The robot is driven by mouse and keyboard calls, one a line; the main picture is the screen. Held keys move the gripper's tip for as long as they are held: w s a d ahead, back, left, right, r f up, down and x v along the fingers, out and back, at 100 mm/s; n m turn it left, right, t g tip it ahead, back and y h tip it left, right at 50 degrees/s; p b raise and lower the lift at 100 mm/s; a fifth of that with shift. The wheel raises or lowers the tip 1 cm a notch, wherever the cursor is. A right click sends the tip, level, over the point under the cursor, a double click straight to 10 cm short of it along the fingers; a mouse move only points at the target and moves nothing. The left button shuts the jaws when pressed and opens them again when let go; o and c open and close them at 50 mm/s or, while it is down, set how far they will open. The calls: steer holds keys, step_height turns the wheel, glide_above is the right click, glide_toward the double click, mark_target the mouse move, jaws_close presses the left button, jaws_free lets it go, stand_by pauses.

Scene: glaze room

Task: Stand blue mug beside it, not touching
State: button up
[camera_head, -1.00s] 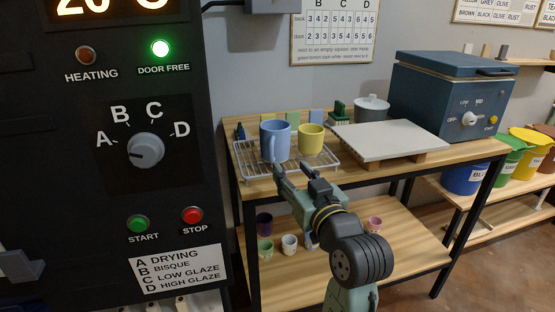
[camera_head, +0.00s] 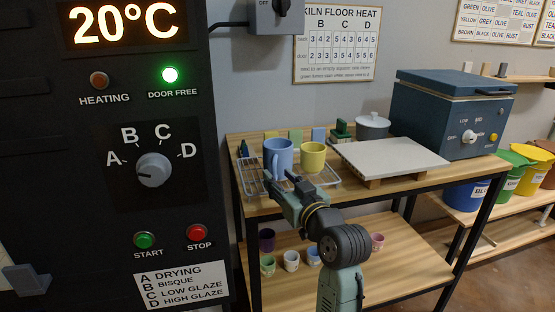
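The blue mug (camera_head: 283,156) stands upright on the wire rack (camera_head: 327,181) at the left of the wooden table, its handle toward me. The yellow mug (camera_head: 313,158) stands upright just to its right on the rack. Whether the two mugs touch is hard to tell from this angle. My gripper (camera_head: 280,183) is in front of and just below the blue mug's handle side. Its two fingers look apart with nothing between them. The fingertips overlap the rack's front in the picture, and contact with the mug cannot be made out.
A pale slab (camera_head: 390,157) lies right of the rack, and a dark blue kiln (camera_head: 446,113) stands behind it. A grey lidded pot (camera_head: 373,127) is at the back. Small cups stand on the lower shelf (camera_head: 400,262). The black control panel (camera_head: 110,215) fills the left.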

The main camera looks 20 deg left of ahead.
steer(key=shift+w+a, duration=0.45)
steer(key=shift+c, duration=0.4)
jaws_close()
